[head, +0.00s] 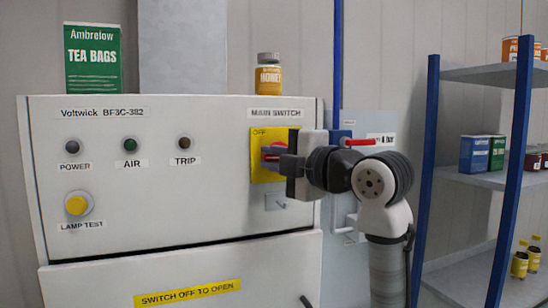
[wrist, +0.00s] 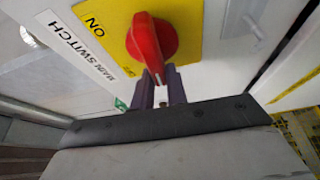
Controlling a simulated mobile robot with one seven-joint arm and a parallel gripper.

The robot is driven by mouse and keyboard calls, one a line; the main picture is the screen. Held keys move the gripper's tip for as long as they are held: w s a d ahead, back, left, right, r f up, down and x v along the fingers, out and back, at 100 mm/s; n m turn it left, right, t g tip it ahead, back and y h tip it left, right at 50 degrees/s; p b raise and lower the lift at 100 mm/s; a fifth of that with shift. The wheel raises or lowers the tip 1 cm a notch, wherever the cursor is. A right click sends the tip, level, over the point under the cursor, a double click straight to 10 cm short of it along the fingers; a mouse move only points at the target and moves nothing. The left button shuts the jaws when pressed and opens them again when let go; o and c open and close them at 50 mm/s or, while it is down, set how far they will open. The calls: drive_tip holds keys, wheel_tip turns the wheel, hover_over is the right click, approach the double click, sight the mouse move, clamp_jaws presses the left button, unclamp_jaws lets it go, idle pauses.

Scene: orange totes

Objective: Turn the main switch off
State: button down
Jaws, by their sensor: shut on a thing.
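The main switch is a red rotary handle (head: 271,152) on a yellow plate (head: 261,172) at the upper right of the grey panel, under the label MAIN SWITCH. OFF shows at the plate's upper left. In the wrist view the red handle (wrist: 150,38) has a white mark near its end, and ON can be read on the yellow plate (wrist: 100,22). My gripper (head: 283,157) reaches in from the right. Its dark fingers (wrist: 160,88) are shut on the end of the red handle. My gripper hides the right part of the plate in the head view.
A honey jar (head: 268,75) and a tea bags box (head: 93,60) stand on the cabinet. A hasp (head: 281,201) sits below the switch. A second grey box (head: 357,130) with a red handle is behind my arm. A blue-post shelf (head: 480,75) stands right.

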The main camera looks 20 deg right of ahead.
drive_tip(key=shift+f+n, duration=0.1)
drive_tip(key=shift+n, duration=0.2)
idle(0.4)
drive_tip(key=c, duration=1.4)
unclamp_jaws()
drive_tip(key=shift+s, duration=0.1)
drive_tip(key=b+v, duration=0.3)
drive_tip(key=v, duration=1)
drive_tip(key=shift+s+d+b, duration=0.2)
drive_tip(key=shift+s+b, duration=0.05)
drive_tip(key=shift+b, duration=0.05)
drive_tip(key=shift+s, duration=0.1)
